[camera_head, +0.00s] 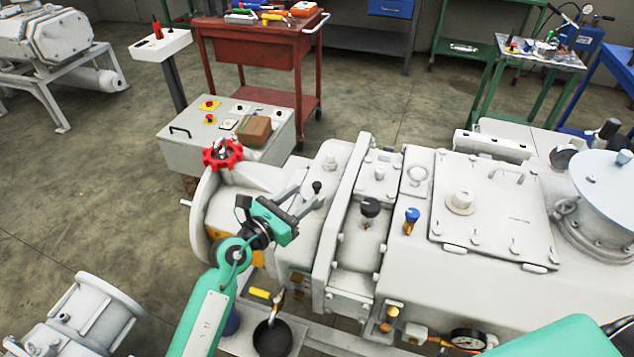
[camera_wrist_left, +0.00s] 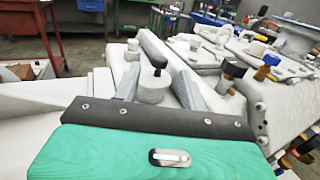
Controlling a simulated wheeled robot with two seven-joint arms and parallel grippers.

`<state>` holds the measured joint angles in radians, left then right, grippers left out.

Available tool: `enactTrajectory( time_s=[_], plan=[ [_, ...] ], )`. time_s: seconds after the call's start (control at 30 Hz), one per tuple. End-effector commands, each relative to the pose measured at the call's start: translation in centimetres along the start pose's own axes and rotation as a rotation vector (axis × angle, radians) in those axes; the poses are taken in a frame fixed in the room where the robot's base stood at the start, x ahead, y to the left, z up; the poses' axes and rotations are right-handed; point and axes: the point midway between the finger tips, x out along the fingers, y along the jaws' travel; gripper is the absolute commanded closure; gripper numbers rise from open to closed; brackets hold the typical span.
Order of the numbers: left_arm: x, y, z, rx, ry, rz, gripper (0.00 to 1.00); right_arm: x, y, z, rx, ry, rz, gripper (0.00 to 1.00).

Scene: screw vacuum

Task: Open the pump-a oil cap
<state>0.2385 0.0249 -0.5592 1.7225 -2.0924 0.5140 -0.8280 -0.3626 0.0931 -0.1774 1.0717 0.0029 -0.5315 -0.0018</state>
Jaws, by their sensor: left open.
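A large pale grey pump (camera_head: 480,285) fills the middle and right; I cannot read a label naming it pump-a. A small black-topped cap (camera_head: 317,187) stands on its left section; in the left wrist view its black knob (camera_wrist_left: 155,62) sits on a pale round base. A larger black cap (camera_head: 370,207) and a blue cap (camera_head: 412,214) stand farther right; I cannot tell which is the oil cap. My left gripper (camera_head: 308,196) is open, its fingers pointing at the small black-topped cap; in the left wrist view the fingers (camera_wrist_left: 157,72) appear either side of it.
A red handwheel (camera_head: 222,154) stands left of the gripper, near a grey control box (camera_head: 180,150). A dark bucket (camera_head: 272,338) is below the pump's front. A red cart (camera_head: 262,50) stands behind. My green right arm shows at bottom right.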

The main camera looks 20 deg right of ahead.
Motion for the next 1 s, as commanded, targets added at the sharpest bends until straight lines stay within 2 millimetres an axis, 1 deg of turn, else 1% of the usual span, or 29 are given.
enactTrajectory(
  time_s=[0.03,0.1,0.2,0.3,0.4,0.5,0.73,0.77,0.8,0.93,0.97,1.0],
  plan=[
    [1.2,-0.1,0.1,-0.002,-0.002,-0.001,0.58,0.0,0.1,0.3,-0.001,-0.003,0.001,0.64],
    [2.5,0.0,0.1,-0.002,-0.002,0.001,0.58,0.1,0.1,0.6,-0.002,-0.004,0.001,0.64],
    [4.2,0.0,0.1,-0.001,-0.002,0.0,0.58,0.2,0.1,0.8,-0.002,-0.006,0.001,0.64],
    [5.3,0.0,0.0,-0.003,-0.001,0.001,0.58,0.1,0.0,0.8,-0.002,-0.007,0.001,0.64],
    [6.0,0.0,0.0,-0.002,-0.001,0.001,0.58,0.1,0.0,0.7,-0.002,-0.008,0.0,0.64],
    [6.2,0.0,0.0,-0.001,0.0,0.001,0.58,0.0,0.0,0.6,-0.002,-0.01,0.0,0.64],
    [6.3,0.0,0.0,-0.002,-0.001,0.001,0.58,0.0,-0.2,0.6,0.0,-0.009,-0.002,0.64],
    [6.3,0.0,0.0,-0.002,-0.001,0.001,0.62,0.0,-0.2,0.6,0.0,-0.009,-0.002,0.64],
    [6.3,0.0,0.0,-0.002,-0.001,0.001,0.7,-0.1,-0.2,0.6,0.0,-0.009,-0.003,0.64],
    [6.2,0.0,0.0,-0.002,-0.001,0.001,0.95,-0.1,-0.3,0.6,0.0,-0.008,-0.004,0.64],
    [6.2,0.0,0.0,-0.002,-0.001,0.001,1.0,-0.1,-0.3,0.6,0.001,-0.008,-0.004,0.64],
    [6.2,0.0,0.0,-0.002,-0.001,0.001,1.0,-0.1,-0.3,0.6,0.001,-0.007,-0.004,0.64]
  ],
)
